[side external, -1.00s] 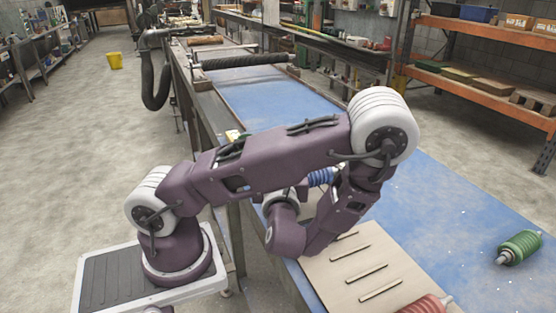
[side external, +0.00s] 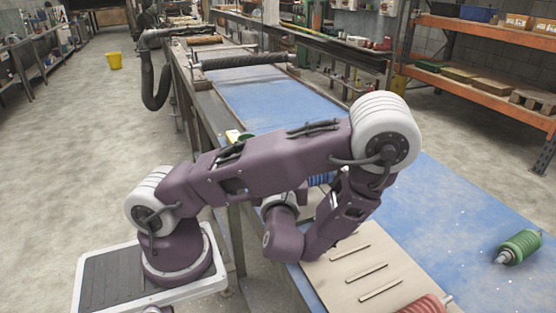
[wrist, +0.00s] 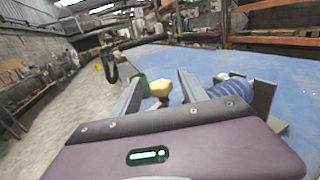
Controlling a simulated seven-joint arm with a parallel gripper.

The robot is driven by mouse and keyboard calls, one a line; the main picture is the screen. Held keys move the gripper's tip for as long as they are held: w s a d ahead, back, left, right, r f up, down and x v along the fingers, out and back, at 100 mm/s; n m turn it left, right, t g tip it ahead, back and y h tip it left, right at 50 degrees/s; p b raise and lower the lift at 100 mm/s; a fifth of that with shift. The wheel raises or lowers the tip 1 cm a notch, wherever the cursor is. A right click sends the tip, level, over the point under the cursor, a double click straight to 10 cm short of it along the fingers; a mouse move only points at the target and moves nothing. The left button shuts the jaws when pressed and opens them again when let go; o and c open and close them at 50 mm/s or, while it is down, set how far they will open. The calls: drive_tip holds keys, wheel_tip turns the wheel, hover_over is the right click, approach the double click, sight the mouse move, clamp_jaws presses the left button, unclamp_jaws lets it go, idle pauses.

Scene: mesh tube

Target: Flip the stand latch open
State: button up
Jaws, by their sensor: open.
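In the wrist view my gripper (wrist: 158,92) is open, its two grey fingers pointing away from the camera. A yellow knob-like piece (wrist: 160,89) shows in the gap between the fingers; I cannot tell for certain whether it is the stand latch. A small green piece (wrist: 141,83) is beside the left finger. A blue ribbed tube (wrist: 229,90) lies right of the fingers, with a grey upright plate (wrist: 264,98) at its right end. In the side view the blue tube (side external: 320,180) is mostly hidden behind my arm, and my fingertips are hidden. No contact is visible.
A slotted tan board (side external: 345,285) lies on the blue table (side external: 440,205). A red ribbed roll (side external: 424,304) is at its front end, and a green ribbed roll (side external: 520,246) lies at the right. A small yellow-and-green thing (side external: 236,136) shows behind my arm. The table between is clear.

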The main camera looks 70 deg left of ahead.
drive_tip(key=v, duration=0.6)
drive_tip(key=shift+d+r, duration=0.1)
drive_tip(key=c, duration=0.4)
wheel_tip(320, 180, up, 4)
drive_tip(key=shift+r, duration=0.1)
drive_tip(key=c, duration=0.7)
wheel_tip(320, 180, up, 9)
wheel_tip(320, 180, down, 3)
drive_tip(key=s+d+n+g+h, duration=0.1)
drive_tip(key=n+g+h, duration=0.3)
drive_tip(key=n, duration=1)
drive_tip(key=s+n+g+h, duration=0.2)
drive_tip(key=n+g, duration=0.4)
drive_tip(key=n, duration=0.8)
drive_tip(key=w+d+r+n+t+h, duration=0.1)
drive_tip(key=w+d+r+n+h, duration=0.15)
drive_tip(key=n, duration=0.65)
drive_tip(key=w+d+r+n+h, duration=0.1)
drive_tip(key=w+n+h, duration=0.25)
drive_tip(key=n, duration=0.45)
drive_tip(key=x, duration=1.6)
drive_tip(key=shift+s+a+h, duration=0.25)
drive_tip(key=shift+s+h, duration=0.05)
